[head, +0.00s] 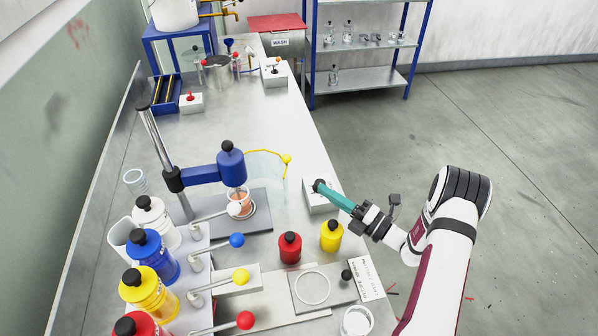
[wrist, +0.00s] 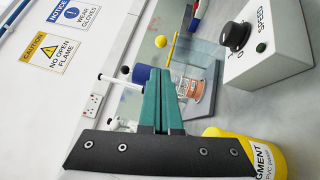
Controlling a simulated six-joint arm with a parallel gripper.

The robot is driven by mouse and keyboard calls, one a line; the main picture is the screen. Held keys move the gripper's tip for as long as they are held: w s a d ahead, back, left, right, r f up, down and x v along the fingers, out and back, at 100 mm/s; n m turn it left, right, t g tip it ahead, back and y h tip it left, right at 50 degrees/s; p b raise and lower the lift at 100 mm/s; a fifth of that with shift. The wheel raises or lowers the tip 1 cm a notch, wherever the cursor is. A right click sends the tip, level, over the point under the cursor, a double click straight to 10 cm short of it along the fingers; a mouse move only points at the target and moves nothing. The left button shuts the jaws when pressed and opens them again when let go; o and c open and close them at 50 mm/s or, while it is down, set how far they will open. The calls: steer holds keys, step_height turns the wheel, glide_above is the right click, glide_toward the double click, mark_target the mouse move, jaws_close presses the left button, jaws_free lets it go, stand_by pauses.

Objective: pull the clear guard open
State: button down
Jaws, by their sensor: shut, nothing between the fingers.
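The clear guard (head: 265,165) is a see-through curved panel with a yellow edge, beside the blue mixer head (head: 231,163) on the bench. A yellow ball knob (head: 287,159) sits at its right end. In the wrist view, the yellow knob (wrist: 160,41) and the guard's yellow edge (wrist: 172,50) show beyond my fingers. My gripper (head: 320,186) has teal fingers, pressed together and empty. It is right of the guard and nearer the bench's right edge, apart from the knob. The fingers (wrist: 158,75) hide part of the mixer in the wrist view.
A white speed box (head: 317,204) with a black dial (wrist: 235,36) stands under and beside my fingertips. Red (head: 290,248) and yellow (head: 331,236) bottles stand nearer. A beaker (head: 240,203) sits under the mixer. Bench surface behind the guard is clear.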

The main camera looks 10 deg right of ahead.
mark_target(288, 163)
steer(key=x, duration=1)
steer(key=shift+d, duration=0.1)
steer(key=shift+w+d, duration=0.25)
steer(key=shift+w, duration=0.2)
steer(key=w+d, duration=0.2)
steer(key=w, duration=0.5)
steer(key=shift+w, duration=0.3)
steer(key=shift+d, duration=0.15)
